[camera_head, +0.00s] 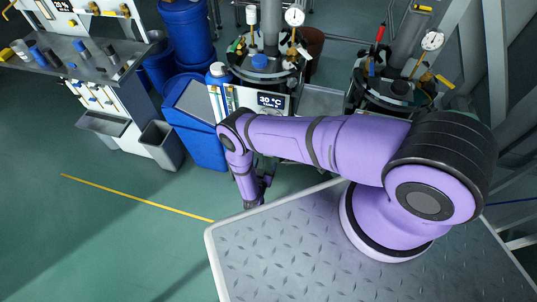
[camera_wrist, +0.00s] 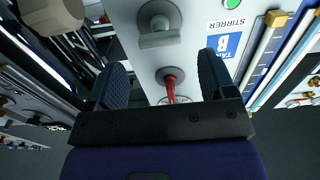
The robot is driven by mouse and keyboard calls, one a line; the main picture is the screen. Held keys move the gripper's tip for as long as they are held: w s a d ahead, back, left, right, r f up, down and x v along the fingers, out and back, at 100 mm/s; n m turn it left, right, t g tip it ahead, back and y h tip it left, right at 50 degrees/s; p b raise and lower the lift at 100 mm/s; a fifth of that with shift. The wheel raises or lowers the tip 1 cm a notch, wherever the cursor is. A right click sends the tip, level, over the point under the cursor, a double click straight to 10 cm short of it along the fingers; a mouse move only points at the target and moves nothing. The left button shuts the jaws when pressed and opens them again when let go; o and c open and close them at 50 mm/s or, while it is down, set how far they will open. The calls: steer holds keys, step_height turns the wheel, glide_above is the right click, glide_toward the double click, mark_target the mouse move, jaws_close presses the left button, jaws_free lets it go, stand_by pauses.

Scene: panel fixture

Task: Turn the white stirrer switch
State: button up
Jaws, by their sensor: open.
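A pale grey-white rotary switch (camera_wrist: 158,28) with a bar handle sits on a light panel in the wrist view, near the top middle. A "STIRRER" label (camera_wrist: 226,24) is to its right. My gripper (camera_wrist: 162,62) is open and empty in the wrist view, its two dark fingers spread apart. The switch appears between and beyond the fingertips, with no contact visible. In the head view my gripper (camera_head: 254,190) hangs below the purple arm, by the platform edge. I cannot make out the switch in the head view.
A red switch (camera_wrist: 170,78) sits below the pale one, between the fingers. In the head view, a "30 °C" display (camera_head: 271,101), a blue barrel (camera_head: 187,32) and a grey bin (camera_head: 161,144) stand nearby.

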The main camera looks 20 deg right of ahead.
steer(key=x, duration=0.5)
steer(key=shift+w+d, duration=0.25)
steer(key=shift+w, duration=0.1)
steer(key=c, duration=0.9)
